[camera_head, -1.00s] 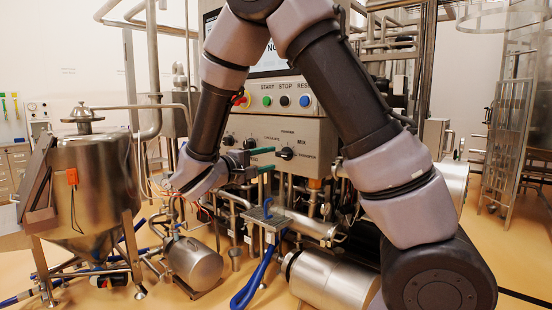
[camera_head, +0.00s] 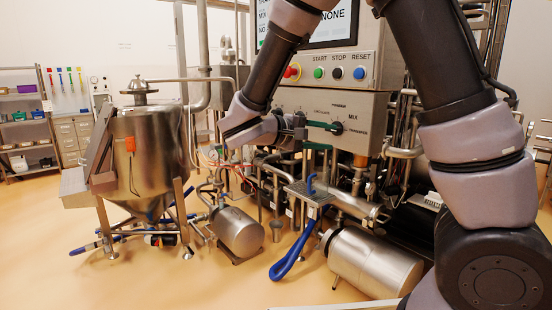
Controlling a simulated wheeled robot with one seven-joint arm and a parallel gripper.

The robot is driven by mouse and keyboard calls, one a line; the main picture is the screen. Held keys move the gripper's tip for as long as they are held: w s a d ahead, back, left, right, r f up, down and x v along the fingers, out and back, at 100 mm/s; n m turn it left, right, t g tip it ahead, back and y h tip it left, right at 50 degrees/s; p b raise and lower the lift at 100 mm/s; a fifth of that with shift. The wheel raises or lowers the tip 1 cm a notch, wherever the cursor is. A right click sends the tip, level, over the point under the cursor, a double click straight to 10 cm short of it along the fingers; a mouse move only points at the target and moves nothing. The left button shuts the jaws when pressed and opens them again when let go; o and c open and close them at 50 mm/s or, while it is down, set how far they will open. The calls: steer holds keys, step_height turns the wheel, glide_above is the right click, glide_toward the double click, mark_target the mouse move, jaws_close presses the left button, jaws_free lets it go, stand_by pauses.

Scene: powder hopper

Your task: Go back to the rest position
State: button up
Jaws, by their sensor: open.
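My gripper (camera_head: 321,136) is in front of the grey control box, at its middle. Its two green-tipped fingers are apart, one above the other, with nothing seen between them. The upper fingertip overlaps the black selector knob (camera_head: 337,128) in the picture; I cannot tell whether they touch. My arm arches up from the lower right, over the top edge of the view, and down to the gripper. It hides the left part of the control box.
The steel hopper (camera_head: 150,150) stands at left with a lid on top. The button panel (camera_head: 340,62) is above the knob. A pump motor (camera_head: 238,232), a steel cylinder (camera_head: 372,262) and a blue hose (camera_head: 290,257) sit low. Shelves (camera_head: 25,120) stand far left. Floor at front left is clear.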

steer(key=s+d+m+g+y, duration=0.55)
steer(key=s+d+y, duration=0.35)
steer(key=s+d, duration=0.2)
steer(key=s+a+r+m+t+y, duration=0.2)
steer(key=s+r+m+t+y, duration=0.1)
steer(key=r+t+y, duration=0.3)
step_height(320, 180, up, 2)
steer(key=shift+m+y, duration=0.5)
steer(key=shift+m, duration=0.05)
steer(key=shift+s+a, duration=0.1)
stand_by(0.4)
